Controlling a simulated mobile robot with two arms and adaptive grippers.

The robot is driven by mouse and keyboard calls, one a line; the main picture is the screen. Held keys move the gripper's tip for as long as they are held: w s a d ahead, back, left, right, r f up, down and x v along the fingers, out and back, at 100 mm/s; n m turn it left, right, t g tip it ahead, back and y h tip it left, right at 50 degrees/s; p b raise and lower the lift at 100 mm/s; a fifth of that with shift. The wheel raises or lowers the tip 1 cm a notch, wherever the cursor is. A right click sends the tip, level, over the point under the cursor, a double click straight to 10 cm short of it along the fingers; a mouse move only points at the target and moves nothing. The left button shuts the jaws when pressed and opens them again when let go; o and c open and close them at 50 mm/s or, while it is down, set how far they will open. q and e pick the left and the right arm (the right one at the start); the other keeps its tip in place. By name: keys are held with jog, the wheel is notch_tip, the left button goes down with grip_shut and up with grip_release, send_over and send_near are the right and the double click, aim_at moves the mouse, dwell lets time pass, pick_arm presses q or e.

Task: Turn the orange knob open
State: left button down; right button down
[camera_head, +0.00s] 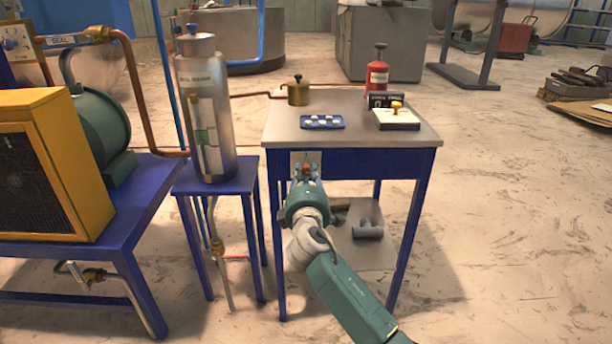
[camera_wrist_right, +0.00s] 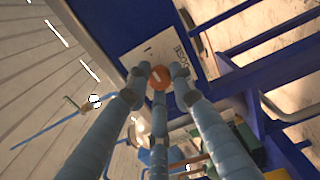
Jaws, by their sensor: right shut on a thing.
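The orange knob (camera_wrist_right: 160,77) sits on a pale plate (camera_wrist_right: 193,60) with dark lettering, fixed to the front of the blue table frame. My right gripper (camera_wrist_right: 156,84) has its fingers closed around the knob in the right wrist view. In the head view the right gripper (camera_head: 306,174) reaches up to the plate (camera_head: 297,158) at the table's front left, and its fingers hide most of the knob (camera_head: 306,169). My left gripper is not in view.
The table (camera_head: 425,135) carries a blue tray (camera_head: 322,122), a brass pot (camera_head: 298,92), a red cylinder (camera_head: 377,76) and a white box (camera_head: 397,120). A metal tank (camera_head: 207,120) stands on a blue stand to the left.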

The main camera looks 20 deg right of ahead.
jog(key=c, duration=1.5)
grip_release()
jog(key=v, duration=1.2)
